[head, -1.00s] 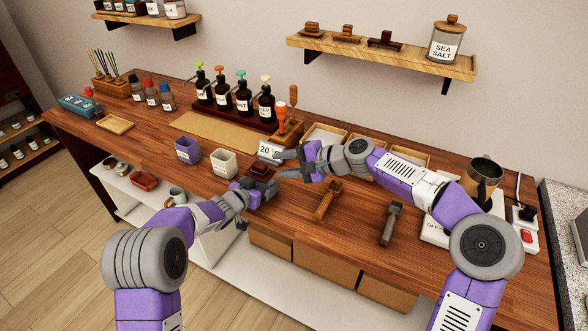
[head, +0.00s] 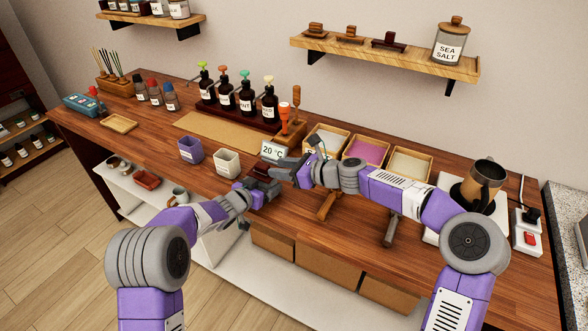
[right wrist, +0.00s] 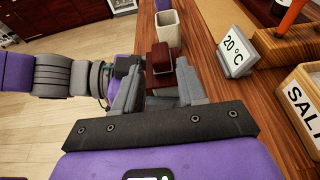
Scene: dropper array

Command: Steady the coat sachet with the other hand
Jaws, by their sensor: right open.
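In the head view my right gripper (head: 284,168) hides part of the block. My left gripper (head: 252,193) is close against the block from the left. Its fingers are partly hidden, so its grip is unclear.
A purple cup (head: 190,150) and a cream cup (head: 227,163) stand left of the grippers. A temperature display (right wrist: 236,50) stands close by on the right. A wooden mallet (head: 326,207) lies under my right arm. Trays, one with pink contents (head: 367,150), stand behind.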

